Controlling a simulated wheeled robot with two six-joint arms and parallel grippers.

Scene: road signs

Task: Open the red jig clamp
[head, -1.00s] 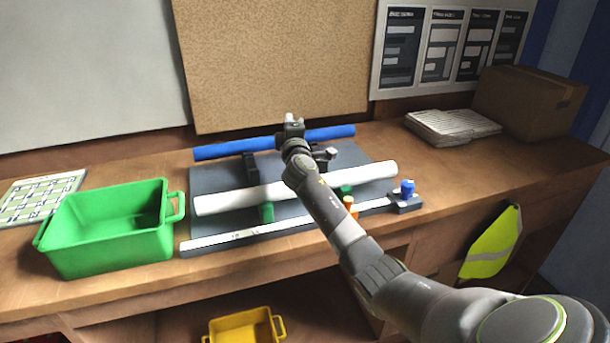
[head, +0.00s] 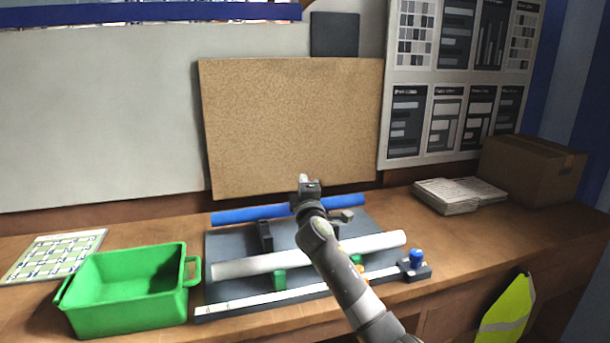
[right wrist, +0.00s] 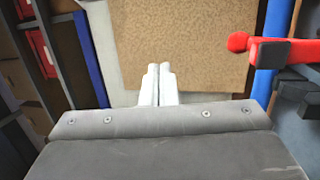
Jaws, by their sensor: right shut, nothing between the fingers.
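The clamp's red handle (right wrist: 278,48) shows at the upper right of the right wrist view, with a rounded knob at its left end. It lies across the blue tube (right wrist: 268,60), and dark clamp parts (right wrist: 298,92) are beside it. In the head view the blue tube (head: 345,201) lies along the back of the grey jig board (head: 225,243); my right arm hides the red handle there. My right gripper (head: 303,182) is above the tube. In the right wrist view its white fingers (right wrist: 157,80) are shut and empty, left of the red knob and apart from it. My left gripper is not in view.
A white tube (head: 250,265) lies across the board on green supports (head: 279,280). A blue-knobbed stop (head: 416,260) is at the front right. A green bin (head: 125,310) stands left. A cork board (head: 290,125) rises behind. Papers (head: 460,195) and a carton (head: 530,170) are right.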

